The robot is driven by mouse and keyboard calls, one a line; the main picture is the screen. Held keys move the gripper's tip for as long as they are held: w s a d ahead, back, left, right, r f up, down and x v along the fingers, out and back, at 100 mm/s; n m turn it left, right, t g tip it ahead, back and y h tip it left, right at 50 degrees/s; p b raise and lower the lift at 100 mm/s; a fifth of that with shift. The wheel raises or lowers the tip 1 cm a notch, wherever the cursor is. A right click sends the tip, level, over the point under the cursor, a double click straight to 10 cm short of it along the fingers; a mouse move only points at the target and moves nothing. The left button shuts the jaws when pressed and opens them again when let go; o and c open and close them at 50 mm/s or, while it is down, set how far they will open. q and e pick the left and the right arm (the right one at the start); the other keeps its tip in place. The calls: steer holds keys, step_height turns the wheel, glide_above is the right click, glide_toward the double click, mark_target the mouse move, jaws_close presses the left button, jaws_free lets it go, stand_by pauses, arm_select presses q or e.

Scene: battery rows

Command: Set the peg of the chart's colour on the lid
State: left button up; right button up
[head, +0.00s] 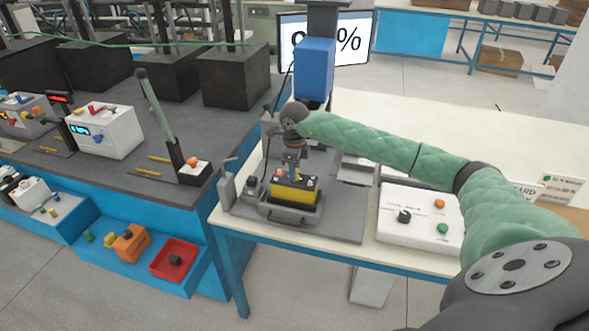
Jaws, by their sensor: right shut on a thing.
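My right gripper (293,166) points down over a yellow and black battery (295,192). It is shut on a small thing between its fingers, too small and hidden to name. The battery sits on a grey fixture (345,222) on the pale bench, with small red and grey parts on its top. A white box (420,234) to the right carries an orange knob-like piece (440,204), a black one (404,216) and a green one (442,228). A small chart card (562,187) with coloured marks stands at the far right, too small to read. My left gripper is out of view.
A blue block (314,70) on a post stands behind the gripper, before a screen (351,40). The dark bench (120,174) at left holds battery testers. A red tray (174,260) and an orange piece (130,242) lie on a low blue shelf.

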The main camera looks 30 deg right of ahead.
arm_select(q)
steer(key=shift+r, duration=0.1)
arm_select(e)
steer(key=shift+f, duration=0.1)
steer(key=o, duration=0.9)
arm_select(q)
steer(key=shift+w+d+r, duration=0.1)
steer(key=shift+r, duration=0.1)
arm_select(e)
steer(key=shift+o, duration=0.2)
